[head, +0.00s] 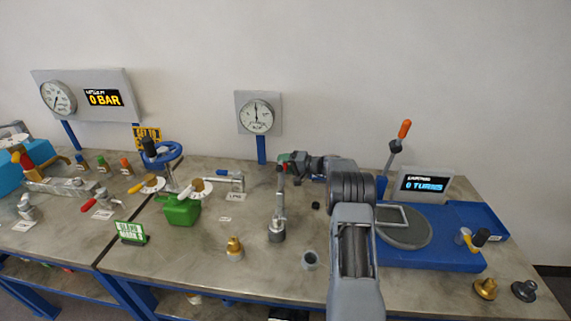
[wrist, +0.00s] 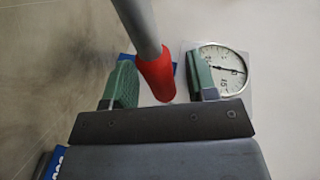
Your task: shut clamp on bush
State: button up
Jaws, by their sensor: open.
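A grey lever clamp (head: 279,210) stands on the bench with its arm upright, rising from a round grey base (head: 277,234). I take that base for the bush, but cannot make out how the clamp sits on it. The clamp's red handle grip shows in the wrist view (wrist: 155,77), between the two green-padded fingers of my gripper (wrist: 162,85). The fingers are open, with a gap to the right of the grip; whether the left finger touches it I cannot tell. In the head view my gripper (head: 287,160) is at the top of the handle.
A gauge (head: 257,116) on a blue post stands behind my gripper. A brass fitting (head: 235,246) and a grey cup (head: 310,260) stand near the clamp's base. A green can (head: 181,210) is to the left; a blue-based machine (head: 430,255) is to the right of my arm.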

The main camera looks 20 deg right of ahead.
grip_shut()
dwell(0.6)
